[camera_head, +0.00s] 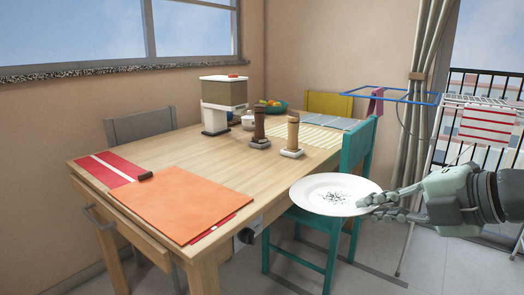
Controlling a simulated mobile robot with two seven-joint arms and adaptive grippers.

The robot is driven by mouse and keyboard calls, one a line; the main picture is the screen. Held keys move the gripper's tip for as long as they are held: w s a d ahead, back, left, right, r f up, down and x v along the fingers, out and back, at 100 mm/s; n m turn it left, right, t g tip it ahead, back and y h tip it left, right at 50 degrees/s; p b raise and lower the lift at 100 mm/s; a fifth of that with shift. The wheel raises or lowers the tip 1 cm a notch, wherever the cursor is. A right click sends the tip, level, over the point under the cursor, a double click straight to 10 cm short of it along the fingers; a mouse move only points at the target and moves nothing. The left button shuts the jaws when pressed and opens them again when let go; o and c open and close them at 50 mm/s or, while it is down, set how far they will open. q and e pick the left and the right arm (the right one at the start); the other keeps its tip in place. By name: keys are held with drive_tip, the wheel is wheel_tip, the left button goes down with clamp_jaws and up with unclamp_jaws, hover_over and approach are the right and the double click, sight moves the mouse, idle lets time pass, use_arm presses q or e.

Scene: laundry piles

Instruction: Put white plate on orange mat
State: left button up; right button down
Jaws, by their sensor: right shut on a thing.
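The white plate (318,202) has a dark speckled pattern in its middle. My right gripper (375,203) comes in from the right and is shut on the plate's right rim. It holds the plate roughly level in the air, beside the table's right side and in front of the teal chair. The orange mat (168,204) lies flat and bare on the near left part of the wooden table, over part of a red striped mat. My left gripper is not in view.
The wooden table (225,165) has bare room between the orange mat and the two mills, one dark (259,127) and one light (292,137). A white dispenser (222,103) and a fruit bowl (271,106) stand farther back. A teal chair (357,165) stands at the right side.

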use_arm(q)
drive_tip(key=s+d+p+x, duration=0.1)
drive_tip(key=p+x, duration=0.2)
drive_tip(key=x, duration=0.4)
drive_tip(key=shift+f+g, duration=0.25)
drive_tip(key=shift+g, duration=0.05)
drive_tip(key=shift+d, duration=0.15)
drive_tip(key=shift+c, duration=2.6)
use_arm(e)
drive_tip(key=s+f+m, duration=0.1)
drive_tip(key=s+f, duration=0.1)
drive_tip(key=f, duration=0.7)
drive_tip(key=s+f+m+t+h, duration=0.1)
drive_tip(key=s+f, duration=0.1)
drive_tip(key=f, duration=0.7)
drive_tip(key=shift+s+a+f+h, duration=0.2)
drive_tip(key=shift+s+a+h, duration=0.1)
drive_tip(key=shift+a, duration=0.15)
